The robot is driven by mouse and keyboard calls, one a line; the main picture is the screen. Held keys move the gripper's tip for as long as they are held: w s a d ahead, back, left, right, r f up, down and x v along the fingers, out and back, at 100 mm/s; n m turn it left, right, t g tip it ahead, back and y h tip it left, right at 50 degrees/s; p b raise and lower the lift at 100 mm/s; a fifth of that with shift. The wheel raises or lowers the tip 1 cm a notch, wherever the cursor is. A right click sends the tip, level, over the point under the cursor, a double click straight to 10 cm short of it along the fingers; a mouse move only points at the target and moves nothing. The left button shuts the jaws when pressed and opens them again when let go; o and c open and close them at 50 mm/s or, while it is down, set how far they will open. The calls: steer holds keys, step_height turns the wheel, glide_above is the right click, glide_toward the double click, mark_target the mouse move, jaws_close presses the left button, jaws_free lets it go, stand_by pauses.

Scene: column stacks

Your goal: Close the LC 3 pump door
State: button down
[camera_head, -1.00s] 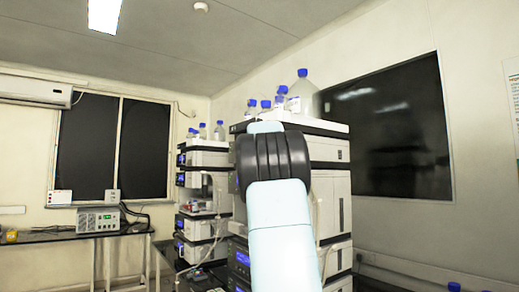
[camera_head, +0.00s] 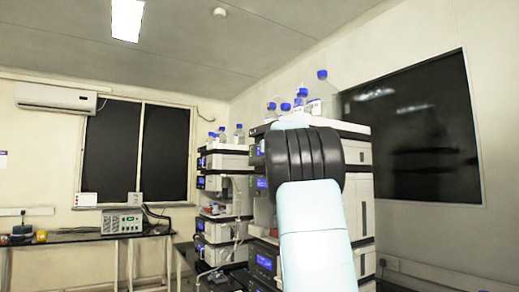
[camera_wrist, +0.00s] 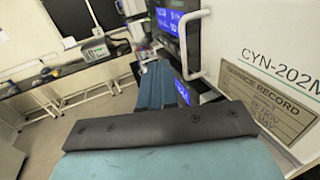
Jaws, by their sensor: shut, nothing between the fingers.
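The nearest column stack (camera_head: 357,150) is partly hidden behind my pale blue arm in the head view. No label reading LC 3 can be made out. My gripper (camera_wrist: 156,66) shows in the wrist view as two blue fingers, shut and empty, left of this panel. Whether they touch it is unclear. The gripper is hidden in the head view.
A second stack (camera_head: 225,190) with bottles on top stands farther back. A side panel marked CYN-202M (camera_wrist: 265,70) is close on the right in the wrist view. A bench (camera_head: 90,236) with a power-supply-like box (camera_head: 121,222) runs along the left wall. Floor shows left of my gripper.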

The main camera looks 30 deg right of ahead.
steer(key=s+a, duration=0.6)
steer(key=a, duration=0.3)
steer(key=shift+a, duration=0.25)
steer(key=shift+s, duration=0.15)
